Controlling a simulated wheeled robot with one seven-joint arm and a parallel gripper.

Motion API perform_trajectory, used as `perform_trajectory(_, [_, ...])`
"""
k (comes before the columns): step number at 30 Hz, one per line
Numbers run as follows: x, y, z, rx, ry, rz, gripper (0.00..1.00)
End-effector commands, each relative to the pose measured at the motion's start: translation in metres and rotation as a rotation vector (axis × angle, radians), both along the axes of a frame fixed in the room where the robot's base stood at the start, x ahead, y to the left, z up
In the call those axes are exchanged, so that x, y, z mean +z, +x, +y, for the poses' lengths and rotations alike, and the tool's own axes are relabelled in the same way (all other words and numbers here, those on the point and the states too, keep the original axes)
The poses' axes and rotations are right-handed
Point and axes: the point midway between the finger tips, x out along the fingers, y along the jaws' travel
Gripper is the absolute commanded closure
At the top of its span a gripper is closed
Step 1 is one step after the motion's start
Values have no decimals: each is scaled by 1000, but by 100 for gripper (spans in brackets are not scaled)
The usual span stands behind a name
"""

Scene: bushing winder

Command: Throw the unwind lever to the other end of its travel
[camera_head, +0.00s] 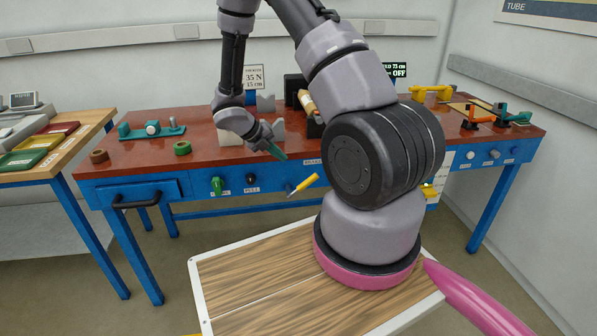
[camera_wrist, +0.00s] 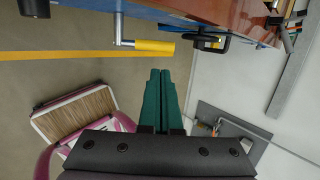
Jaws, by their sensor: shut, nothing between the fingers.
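A lever with a yellow handle (camera_head: 304,185) and a metal end sticks out from the blue front of the workbench, tilted up to the right. A similar yellow handle with a metal stem (camera_wrist: 153,46) shows in the wrist view, beyond my fingertips. A second yellow part (camera_head: 430,190) shows at the bench front, partly behind my arm. The labels are too small for me to tell which is the unwind lever. My gripper (camera_head: 280,154), with teal fingers, is shut and empty above the bench's front edge. In the wrist view its fingertips (camera_wrist: 160,72) are together, apart from the yellow handle.
A green knob (camera_head: 216,186) and a black knob (camera_head: 252,180) stand on the bench front, left of the lever. A black drawer handle (camera_head: 135,201) juts out farther left. Fixtures stand on the red bench top (camera_head: 205,140). Open floor lies before the bench.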

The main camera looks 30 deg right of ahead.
Motion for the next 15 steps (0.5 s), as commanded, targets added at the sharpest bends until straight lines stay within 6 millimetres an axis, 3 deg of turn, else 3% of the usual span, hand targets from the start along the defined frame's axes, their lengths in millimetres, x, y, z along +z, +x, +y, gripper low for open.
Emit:
perform_trajectory(5, [-18,-1,-15,-2,-1,5,100])
perform_trajectory(15, [-73,0,-61,-5,0,4,100])
